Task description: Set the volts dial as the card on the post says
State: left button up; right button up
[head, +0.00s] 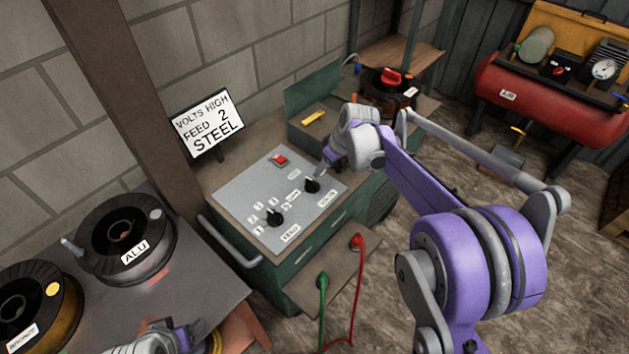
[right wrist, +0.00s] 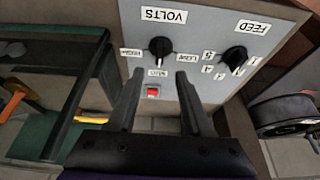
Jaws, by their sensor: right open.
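The card (head: 207,122) on the post reads VOLTS HIGH, FEED 2, STEEL. The black volts dial (head: 312,185) is on the sloped grey panel (head: 245,188) of the green machine. My right gripper (head: 324,172) is open at the volts dial. Its fingertips (right wrist: 160,74) stand on either side of the dial's line, apparently just short of it. My left gripper (head: 170,340) shows partly at the bottom edge, its jaws unclear.
The feed dial (head: 275,217) and a red switch (head: 279,160) share the panel. A grey handle (head: 230,240) runs along the machine's left side. Spools, one marked ALU (head: 128,235), stand on the left bench.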

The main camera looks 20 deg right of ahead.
aim_at(314, 182)
jog(key=x, duration=1)
grip_shut()
